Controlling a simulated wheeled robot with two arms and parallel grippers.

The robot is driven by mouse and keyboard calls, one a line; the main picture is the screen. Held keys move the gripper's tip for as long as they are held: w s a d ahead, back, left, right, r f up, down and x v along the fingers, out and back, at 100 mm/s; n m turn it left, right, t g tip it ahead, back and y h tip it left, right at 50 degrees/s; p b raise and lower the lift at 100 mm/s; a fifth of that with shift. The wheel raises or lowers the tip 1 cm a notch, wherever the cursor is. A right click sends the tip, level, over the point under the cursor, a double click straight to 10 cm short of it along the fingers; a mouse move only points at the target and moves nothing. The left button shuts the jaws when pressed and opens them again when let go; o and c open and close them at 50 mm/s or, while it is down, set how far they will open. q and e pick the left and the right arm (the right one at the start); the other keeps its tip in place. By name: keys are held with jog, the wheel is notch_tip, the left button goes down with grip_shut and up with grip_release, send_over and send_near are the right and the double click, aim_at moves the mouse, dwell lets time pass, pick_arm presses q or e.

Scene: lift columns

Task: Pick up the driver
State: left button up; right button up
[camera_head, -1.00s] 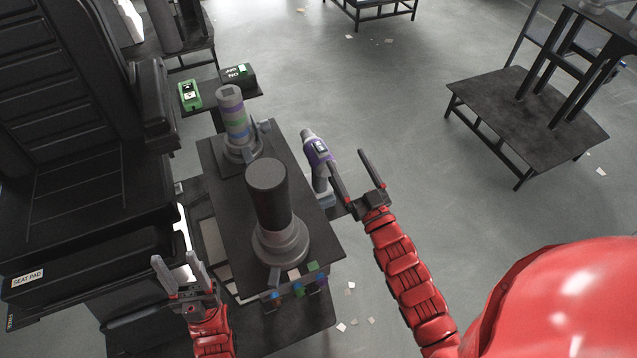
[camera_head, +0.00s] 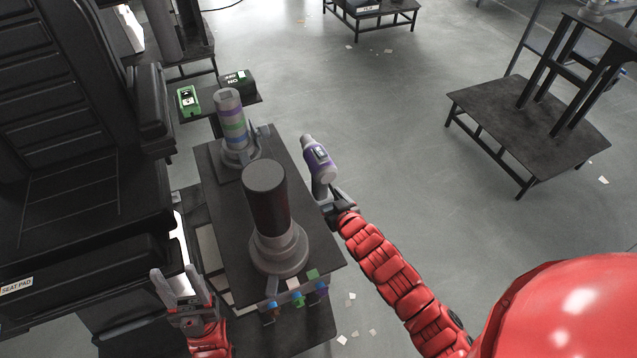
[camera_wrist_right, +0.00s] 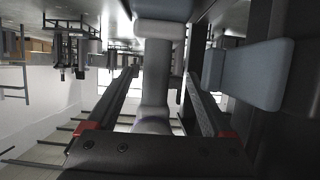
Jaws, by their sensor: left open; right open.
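The driver (camera_head: 319,158), purple and grey, stands at the right edge of the dark column stand in the head view, its handle pointing down. My right gripper (camera_head: 328,203) is at the lower end of its handle, and its fingertips are partly hidden there. In the right wrist view the open fingers (camera_wrist_right: 155,100) lie on either side of a grey upright shaft, which looks like the driver's handle (camera_wrist_right: 156,75). Whether a finger touches it I cannot tell. My left gripper (camera_head: 181,287) is open and empty at the lower left, by the seat.
Two lift columns, one dark (camera_head: 266,205) and one banded (camera_head: 231,122), stand on the dark stand (camera_head: 212,195). A black seat (camera_head: 70,200) fills the left. A green device (camera_head: 188,100) sits on a small shelf behind. Floor to the right is clear up to a low table (camera_head: 530,120).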

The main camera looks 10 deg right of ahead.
jog(key=x, duration=0.2)
jog(key=shift+w, duration=0.25)
jog(key=shift+d+p+x, duration=0.2)
jog(key=shift+p+x, duration=0.45)
jog(key=shift+x, duration=2.05)
grip_shut()
jog(key=shift+r, duration=0.1)
